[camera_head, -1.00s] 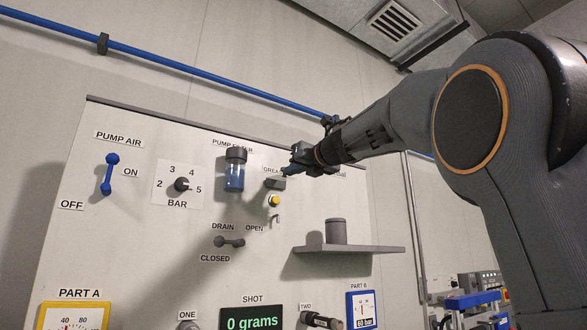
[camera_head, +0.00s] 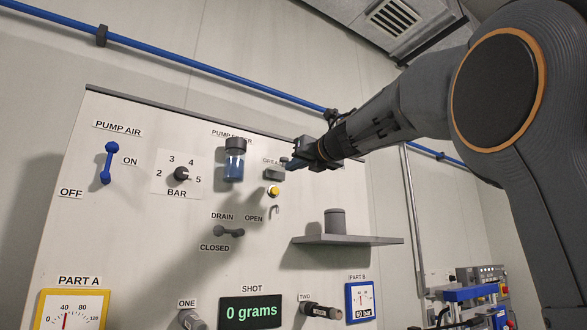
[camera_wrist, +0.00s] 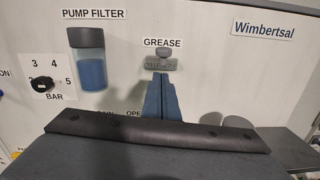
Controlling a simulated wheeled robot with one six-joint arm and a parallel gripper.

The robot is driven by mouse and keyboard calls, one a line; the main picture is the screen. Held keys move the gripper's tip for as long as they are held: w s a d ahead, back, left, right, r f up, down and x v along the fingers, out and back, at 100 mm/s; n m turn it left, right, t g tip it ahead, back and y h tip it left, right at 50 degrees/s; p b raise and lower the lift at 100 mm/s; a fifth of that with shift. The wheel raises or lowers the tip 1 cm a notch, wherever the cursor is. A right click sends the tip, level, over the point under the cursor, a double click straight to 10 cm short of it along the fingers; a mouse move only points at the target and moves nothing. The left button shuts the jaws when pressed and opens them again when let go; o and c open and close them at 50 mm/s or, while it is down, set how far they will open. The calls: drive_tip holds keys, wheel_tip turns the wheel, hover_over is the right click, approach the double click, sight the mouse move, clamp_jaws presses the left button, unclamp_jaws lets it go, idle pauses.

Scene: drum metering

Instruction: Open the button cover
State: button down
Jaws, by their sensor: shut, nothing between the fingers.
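The grey button cover (camera_head: 272,173) is on the panel under the GREASE label. It sits above the yellow button (camera_head: 272,191), which shows uncovered in the head view. The cover also shows in the wrist view (camera_wrist: 160,63), just beyond the fingertips. My gripper (camera_head: 288,166) is at the right of the cover in the head view, shut and empty. Its blue fingers (camera_wrist: 160,80) are together in the wrist view and hide the yellow button there. I cannot tell whether the fingertips touch the cover.
The pump filter (camera_head: 234,162) is left of the cover. A small hook (camera_head: 275,210) and the drain lever (camera_head: 229,232) are below. A shelf (camera_head: 345,240) with a grey cylinder (camera_head: 335,221) juts out at lower right. The panel right of the cover is mostly clear.

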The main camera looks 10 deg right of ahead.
drive_tip(key=s+d+r+b, duration=0.2)
drive_tip(key=s+d+r, duration=0.1)
drive_tip(key=s, duration=0.6)
drive_tip(key=shift+s, duration=0.15)
